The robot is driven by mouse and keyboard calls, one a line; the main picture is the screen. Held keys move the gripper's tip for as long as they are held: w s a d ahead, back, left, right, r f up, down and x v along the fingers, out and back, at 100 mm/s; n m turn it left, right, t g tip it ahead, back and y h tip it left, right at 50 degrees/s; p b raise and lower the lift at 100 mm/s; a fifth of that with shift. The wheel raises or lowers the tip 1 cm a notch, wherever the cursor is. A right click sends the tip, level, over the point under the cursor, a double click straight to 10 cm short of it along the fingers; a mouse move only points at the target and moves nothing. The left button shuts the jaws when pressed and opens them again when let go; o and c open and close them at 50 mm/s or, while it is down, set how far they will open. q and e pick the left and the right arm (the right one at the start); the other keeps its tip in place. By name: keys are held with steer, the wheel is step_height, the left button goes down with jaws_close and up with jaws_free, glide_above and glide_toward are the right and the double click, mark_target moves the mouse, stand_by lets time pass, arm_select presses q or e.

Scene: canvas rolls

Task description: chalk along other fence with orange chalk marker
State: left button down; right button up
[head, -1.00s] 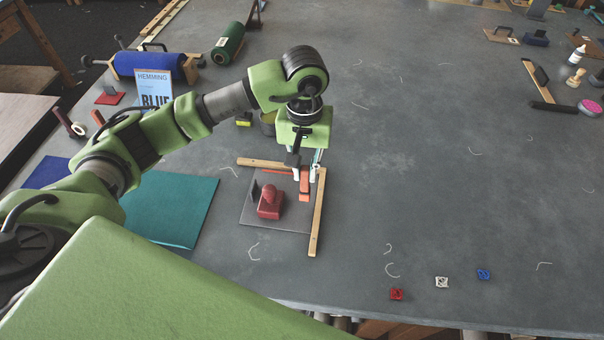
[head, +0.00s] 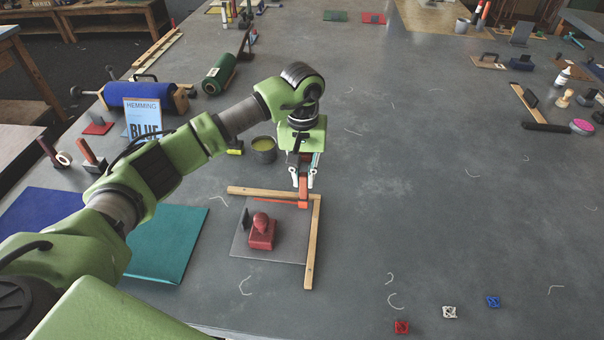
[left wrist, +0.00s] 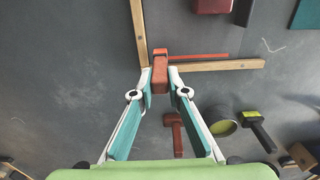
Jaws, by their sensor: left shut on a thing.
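My left gripper (head: 303,178) is shut on the orange chalk marker (head: 303,190), held near the corner where two wooden fences meet. The marker also shows between the fingers in the left wrist view (left wrist: 160,75). One fence (head: 250,191) runs along the far edge of a grey sheet (head: 285,251); the other fence (head: 313,250) runs along its right edge. An orange line (left wrist: 205,56) lies along the inner side of the far fence. No line shows along the right fence. Whether the marker's tip touches the sheet is unclear. My right gripper is out of view.
A red knobbed block (head: 262,237) and a dark upright tab (head: 246,218) stand on the sheet. A cup (head: 263,151) and a yellow-black block (head: 235,148) stand behind the far fence. A teal sheet (head: 168,245) lies left. The table right of the right fence is mostly clear.

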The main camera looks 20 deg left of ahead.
arm_select(q)
steer(key=shift+f+b, duration=0.65)
steer(key=shift+b, duration=0.05)
stand_by(0.5)
steer(key=shift+w+d, duration=0.15)
steer(key=shift+d, duration=0.55)
stand_by(0.6)
steer(key=shift+s+d+b, duration=0.15)
steer(key=shift+s+d, duration=0.05)
steer(key=shift+s, duration=0.55)
steer(key=shift+s+d+b, duration=0.15)
steer(key=shift+s+d, duration=0.05)
steer(key=shift+s, duration=0.55)
steer(key=shift+s+d+b, duration=0.15)
steer(key=shift+s+d, duration=0.05)
steer(key=shift+s, duration=0.55)
steer(key=shift+s+d+b, duration=0.15)
steer(key=shift+s+d, duration=0.05)
steer(key=shift+s, duration=0.55)
steer(key=shift+f, duration=0.1)
